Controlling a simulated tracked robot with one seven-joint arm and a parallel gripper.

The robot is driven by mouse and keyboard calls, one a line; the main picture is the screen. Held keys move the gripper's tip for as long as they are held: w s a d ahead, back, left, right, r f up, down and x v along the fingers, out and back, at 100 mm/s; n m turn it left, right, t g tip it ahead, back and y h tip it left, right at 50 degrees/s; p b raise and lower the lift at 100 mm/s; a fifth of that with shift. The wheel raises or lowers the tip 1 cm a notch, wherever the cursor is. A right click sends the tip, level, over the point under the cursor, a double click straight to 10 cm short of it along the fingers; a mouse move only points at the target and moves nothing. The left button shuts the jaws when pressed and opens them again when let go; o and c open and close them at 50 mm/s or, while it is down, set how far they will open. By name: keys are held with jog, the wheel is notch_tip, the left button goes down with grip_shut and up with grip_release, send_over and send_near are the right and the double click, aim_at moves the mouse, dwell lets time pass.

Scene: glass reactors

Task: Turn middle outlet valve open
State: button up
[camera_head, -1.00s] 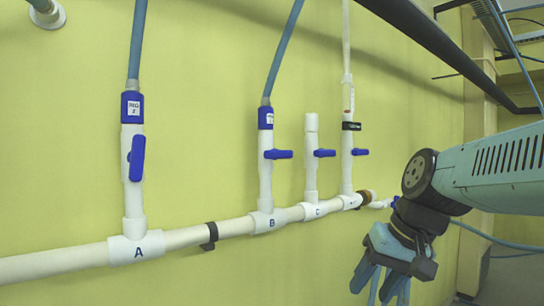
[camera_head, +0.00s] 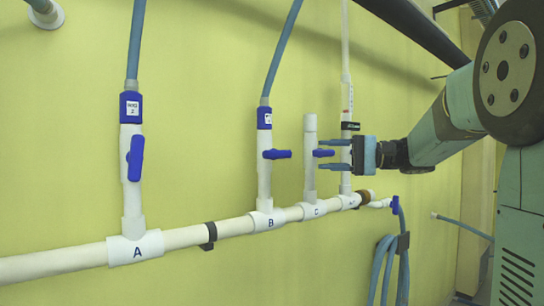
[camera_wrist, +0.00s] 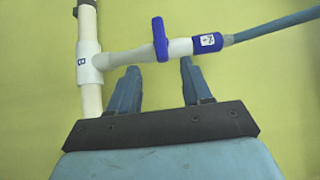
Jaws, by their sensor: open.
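The middle outlet valve, labelled B, is a white upright pipe (camera_head: 265,185) with a blue handle (camera_head: 277,154) that lies crosswise to the pipe. In the wrist view this handle (camera_wrist: 160,40) stands across the pipe, beyond my fingertips and in line with the gap between them. The label B shows at the left on its tee (camera_wrist: 82,61). My gripper (camera_head: 321,155) is open and empty, its fingers pointing left, to the right of handle B and apart from it. In the head view it overlaps pipes C and the one beyond.
Valve A (camera_head: 136,158) at the left has its handle along its pipe. Pipe C (camera_head: 310,125) has a crosswise blue handle, partly covered by my gripper. A horizontal white pipe (camera_head: 185,238) joins the outlets. A blue hose (camera_head: 380,270) hangs coiled at the lower right.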

aim_at(284, 155)
jog(key=a, duration=0.4)
jog(key=w+a, duration=0.1)
jog(key=a, duration=0.3)
jog(key=w+a, duration=0.1)
jog(key=a, duration=0.3)
jog(key=shift+w+a, duration=0.2)
jog(key=shift+a, duration=0.2)
jog(key=shift+c, duration=0.3)
